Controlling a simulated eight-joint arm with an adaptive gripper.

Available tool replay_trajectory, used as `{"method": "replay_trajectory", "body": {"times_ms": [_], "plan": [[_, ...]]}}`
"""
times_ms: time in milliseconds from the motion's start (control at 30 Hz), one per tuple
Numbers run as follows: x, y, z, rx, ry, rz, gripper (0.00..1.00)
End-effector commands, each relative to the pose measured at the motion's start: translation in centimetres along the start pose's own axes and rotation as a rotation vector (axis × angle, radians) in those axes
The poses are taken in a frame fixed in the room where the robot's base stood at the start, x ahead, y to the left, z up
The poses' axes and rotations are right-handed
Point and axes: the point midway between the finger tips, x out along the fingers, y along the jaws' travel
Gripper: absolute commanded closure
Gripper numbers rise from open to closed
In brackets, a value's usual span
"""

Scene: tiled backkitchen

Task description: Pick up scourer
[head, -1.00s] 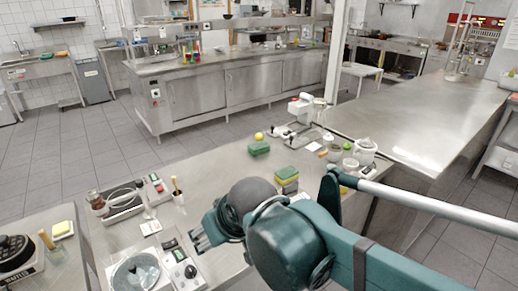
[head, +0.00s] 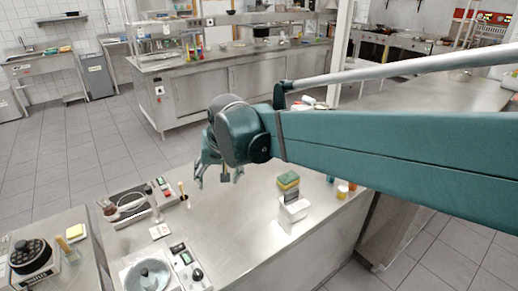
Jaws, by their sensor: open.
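My gripper (head: 217,181) hangs over the counter, left of and apart from this scourer. Its fingers point down and are spread open. A small brownish thing shows between or behind the fingers, and I cannot tell what it is. My arm hides the counter behind the gripper. A yellow pad (head: 76,232) lies on the side counter at far left.
The counter's middle is mostly bare. A long steel cabinet (head: 240,85) stands behind, across the floor.

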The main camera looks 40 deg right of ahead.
Motion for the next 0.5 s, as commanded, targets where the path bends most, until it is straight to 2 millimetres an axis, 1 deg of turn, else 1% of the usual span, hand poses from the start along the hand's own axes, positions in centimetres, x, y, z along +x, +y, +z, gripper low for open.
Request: {"method": "replay_trajectory", "body": {"times_ms": [33, 100, 500], "plan": [[-0.2, 0.0, -1.2, 0.021, -0.007, 0.006, 0.43], [-0.1, 0.2, -2.6, 0.053, -0.017, 0.014, 0.43], [1.2, 1.5, -10.0, 0.232, -0.070, 0.062, 0.43]]}}
